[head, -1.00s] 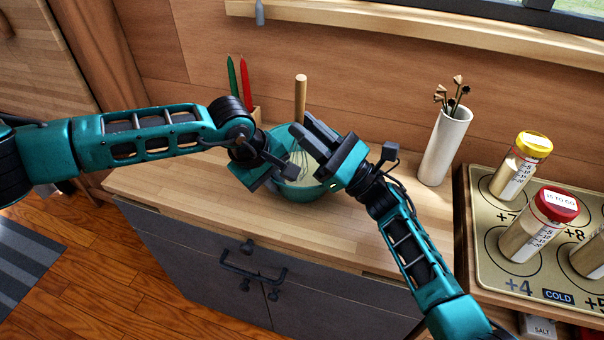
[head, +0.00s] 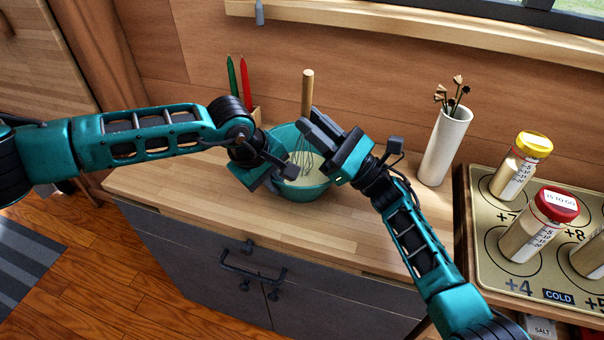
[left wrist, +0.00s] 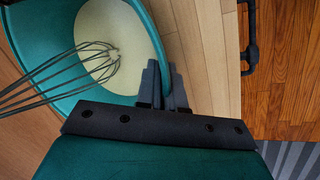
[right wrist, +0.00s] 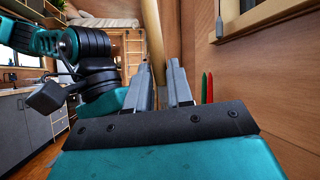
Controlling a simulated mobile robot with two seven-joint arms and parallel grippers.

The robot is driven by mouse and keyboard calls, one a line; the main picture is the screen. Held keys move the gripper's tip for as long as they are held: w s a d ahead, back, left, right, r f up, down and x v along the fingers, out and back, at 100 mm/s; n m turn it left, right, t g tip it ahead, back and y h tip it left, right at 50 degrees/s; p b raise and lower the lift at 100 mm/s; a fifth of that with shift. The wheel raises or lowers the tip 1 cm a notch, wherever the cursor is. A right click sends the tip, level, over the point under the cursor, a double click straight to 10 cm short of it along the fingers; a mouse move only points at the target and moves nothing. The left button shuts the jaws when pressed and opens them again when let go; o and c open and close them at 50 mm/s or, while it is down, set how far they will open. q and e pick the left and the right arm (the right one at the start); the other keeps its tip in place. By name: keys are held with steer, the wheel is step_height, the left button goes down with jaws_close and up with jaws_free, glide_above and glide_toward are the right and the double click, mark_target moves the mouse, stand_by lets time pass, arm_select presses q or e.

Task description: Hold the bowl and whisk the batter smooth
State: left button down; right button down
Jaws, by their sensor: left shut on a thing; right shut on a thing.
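The teal bowl (head: 303,194) stands on the wooden counter with pale batter in it. The batter (left wrist: 118,28) looks even in colour in the left wrist view. My left gripper (head: 283,170) is shut on the bowl's rim at its near left side; its fingers (left wrist: 166,86) straddle the wall. The whisk (head: 307,90) stands nearly upright, its wire loops (left wrist: 75,72) down in the bowl with the tip in the batter. My right gripper (head: 312,128) is shut on the whisk's wooden handle (right wrist: 154,40), above the bowl. The fingers partly hide the grip point.
A white vase (head: 444,145) is to the right. Several capped jars (head: 541,225) stand on a marked tray (head: 480,262) farther right. The counter front (head: 220,210) is clear.

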arm_select(q)
steer(key=shift+s+a+f, duration=0.1)
steer(key=shift+s+f, duration=0.05)
steer(key=shift+f, duration=0.1)
arm_select(e)
steer(key=shift+d, duration=0.1)
step_height(320, 180, up, 12)
steer(key=shift+f, duration=0.25)
stand_by(1.0)
steer(key=shift+r, duration=0.1)
stand_by(0.5)
steer(key=shift+r, duration=1.9)
arm_select(q)
steer(key=c, duration=1.5)
jaws_free()
steer(key=o, duration=0.3)
steer(key=shift+r, duration=0.15)
